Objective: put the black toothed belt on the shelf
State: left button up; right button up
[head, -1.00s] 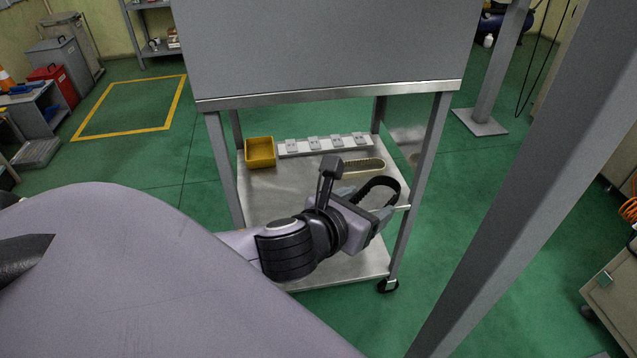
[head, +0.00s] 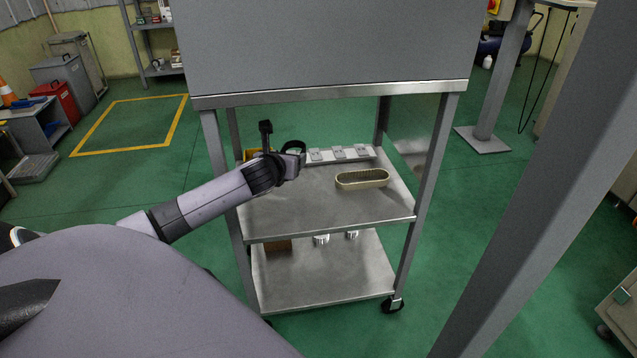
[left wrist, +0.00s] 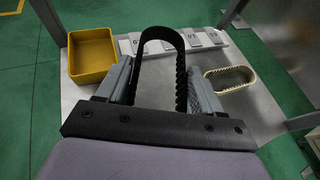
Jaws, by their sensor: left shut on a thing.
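The black toothed belt (head: 295,145) is an upright loop held in my left gripper (head: 295,162), at the far left of the cart's upper shelf (head: 330,215). In the left wrist view, the belt (left wrist: 163,36) arches up between the two grey fingers of my left gripper (left wrist: 160,85), its toothed inside showing. The gripper is shut on it. The belt appears above the shelf; the exact gap cannot be told. A cream toothed belt (head: 362,179) lies on the shelf to the right. My right gripper is not in view.
A yellow bin (left wrist: 91,56) is left of the gripper. A pale strip with several labelled plates (head: 340,154) runs along the shelf's back. Cart posts (head: 423,150) and a grey panel (head: 330,45) above bound the space. The shelf's front is clear.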

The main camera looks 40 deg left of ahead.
pick_arm(q)
jog(key=b, duration=0.3)
send_over(288, 197)
notch_tip(288, 197, down, 6)
jog(key=shift+r, duration=0.1)
jog(key=shift+f+b, duration=0.3)
jog(key=shift+f, duration=0.2)
notch_tip(288, 197, down, 3)
jog(key=shift+f+b, duration=0.15)
jog(key=shift+b, duration=0.8)
jog(key=shift+f, duration=0.1)
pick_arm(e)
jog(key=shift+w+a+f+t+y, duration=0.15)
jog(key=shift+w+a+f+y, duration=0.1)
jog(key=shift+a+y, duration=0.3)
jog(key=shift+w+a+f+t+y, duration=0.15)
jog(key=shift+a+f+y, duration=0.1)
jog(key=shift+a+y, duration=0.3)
pick_arm(q)
jog(key=o, duration=1)
